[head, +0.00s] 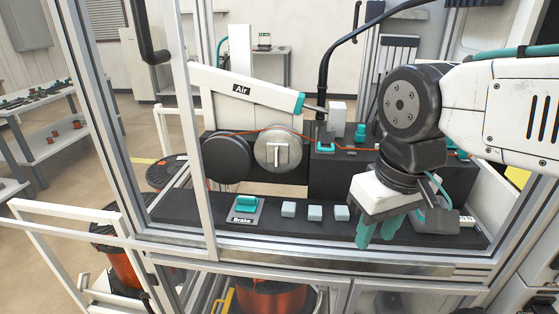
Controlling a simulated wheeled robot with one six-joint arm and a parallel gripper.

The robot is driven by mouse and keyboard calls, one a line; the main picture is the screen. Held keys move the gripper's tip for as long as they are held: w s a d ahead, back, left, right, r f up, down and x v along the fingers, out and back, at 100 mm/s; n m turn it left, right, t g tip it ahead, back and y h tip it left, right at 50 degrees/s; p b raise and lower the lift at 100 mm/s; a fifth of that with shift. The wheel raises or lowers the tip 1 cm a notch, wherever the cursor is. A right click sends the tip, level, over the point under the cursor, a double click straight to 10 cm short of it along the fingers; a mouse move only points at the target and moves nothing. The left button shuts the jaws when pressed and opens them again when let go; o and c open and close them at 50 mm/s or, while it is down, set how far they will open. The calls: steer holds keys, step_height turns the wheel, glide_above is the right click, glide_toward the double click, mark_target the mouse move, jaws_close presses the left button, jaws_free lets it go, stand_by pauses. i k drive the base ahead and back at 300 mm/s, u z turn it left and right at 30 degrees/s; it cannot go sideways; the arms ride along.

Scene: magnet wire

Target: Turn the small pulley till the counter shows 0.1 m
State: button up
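A silver pulley (265,153) with a T-shaped handle stands on the machine's dark block in the head view. A slightly smaller-looking dark pulley or wheel (228,158) is to its left. An orange wire (312,142) runs over them to the right. I cannot tell which is the small pulley by size alone. No readable counter figure shows. My gripper (377,238) hangs at the right over the front of the bench, pointing down, well right of both wheels. Its teal fingers look apart, with nothing seen between them.
A white arm labelled Air (243,90) slopes above the wheels. A metal frame post (206,150) stands in front at left. Copper spools (270,297) are below.

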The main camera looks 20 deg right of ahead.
mark_target(277, 150)
steer(key=k, duration=0.4)
steer(key=u, duration=1.35)
steer(key=i, duration=0.7)
steer(key=z, duration=2.75)
